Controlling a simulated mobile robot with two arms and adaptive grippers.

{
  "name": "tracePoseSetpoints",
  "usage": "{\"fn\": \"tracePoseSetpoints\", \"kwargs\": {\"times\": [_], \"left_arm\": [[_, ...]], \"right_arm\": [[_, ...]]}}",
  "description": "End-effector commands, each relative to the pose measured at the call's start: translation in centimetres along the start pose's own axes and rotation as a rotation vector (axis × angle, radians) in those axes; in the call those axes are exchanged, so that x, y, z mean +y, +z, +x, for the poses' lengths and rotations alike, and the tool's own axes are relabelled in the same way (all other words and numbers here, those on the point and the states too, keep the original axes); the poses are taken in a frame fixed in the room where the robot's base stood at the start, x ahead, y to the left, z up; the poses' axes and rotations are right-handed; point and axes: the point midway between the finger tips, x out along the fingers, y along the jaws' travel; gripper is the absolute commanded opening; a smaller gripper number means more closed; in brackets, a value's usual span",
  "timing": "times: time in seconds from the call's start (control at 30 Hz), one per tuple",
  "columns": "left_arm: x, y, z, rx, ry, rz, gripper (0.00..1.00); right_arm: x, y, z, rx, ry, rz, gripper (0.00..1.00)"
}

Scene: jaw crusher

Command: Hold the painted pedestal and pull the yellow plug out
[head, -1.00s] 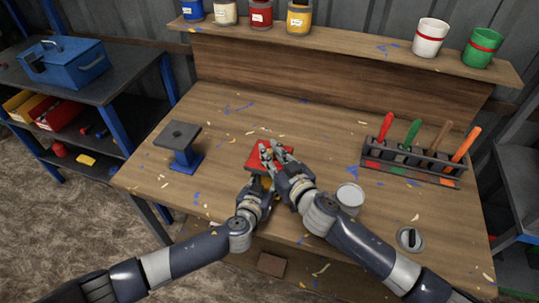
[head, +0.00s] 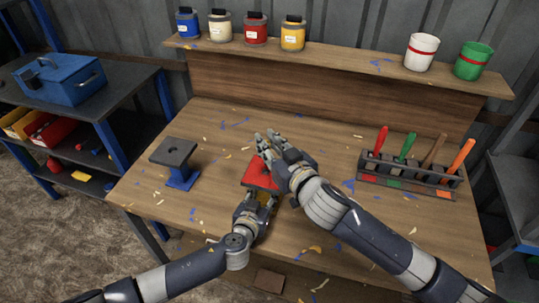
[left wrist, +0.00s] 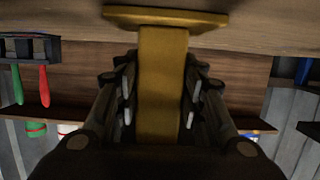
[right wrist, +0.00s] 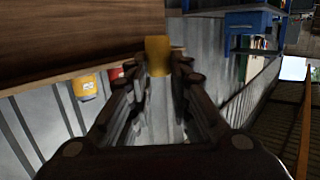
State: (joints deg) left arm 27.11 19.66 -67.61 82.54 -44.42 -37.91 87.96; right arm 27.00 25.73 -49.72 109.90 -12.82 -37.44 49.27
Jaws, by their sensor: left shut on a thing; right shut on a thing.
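The painted pedestal has a red top plate (head: 258,172) in the head view and stands near the middle of the bench. Its yellow post (left wrist: 160,85) and wide yellow foot (left wrist: 165,18) fill the left wrist view. My left gripper (head: 258,200) is shut around the post below the plate. My right gripper (head: 272,142) is above the plate, partly covering it. In the right wrist view it is shut on the yellow plug (right wrist: 158,58), whose free end sticks out past the fingertips with no red plate around it. The plug is hidden in the head view.
A blue pedestal with a dark top (head: 175,153) stands to the left. A rack (head: 405,182) of coloured-handled tools is at the right. Several paint tins line the back shelf (head: 340,55). The bench (head: 220,120) is clear behind the pedestal, apart from paint flecks.

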Motion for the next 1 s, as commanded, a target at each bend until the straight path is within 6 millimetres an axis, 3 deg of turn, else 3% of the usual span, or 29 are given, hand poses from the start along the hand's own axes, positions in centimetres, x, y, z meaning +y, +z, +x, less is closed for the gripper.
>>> {"fn": "tracePoseSetpoints", "kwargs": {"times": [0.27,0.3,0.4,0.77,1.0], "left_arm": [[-0.1,0.0,0.0,-0.001,-0.003,0.000,0.00],[-0.1,0.0,0.0,-0.001,-0.003,0.001,0.43],[-0.1,0.0,0.0,-0.001,-0.003,0.001,0.60],[-0.1,0.1,-0.2,-0.001,-0.002,0.001,0.60],[-0.1,0.2,-2.8,-0.003,-0.001,-0.003,0.60]], "right_arm": [[0.0,-0.4,-0.1,0.001,0.000,0.000,0.09],[0.0,-0.4,-0.1,0.001,0.000,0.000,0.09],[0.0,-0.4,0.0,0.002,0.000,0.000,0.09],[0.0,-0.4,0.0,0.002,0.000,0.000,0.08],[0.0,-0.4,0.0,0.002,0.000,0.000,0.08]]}}
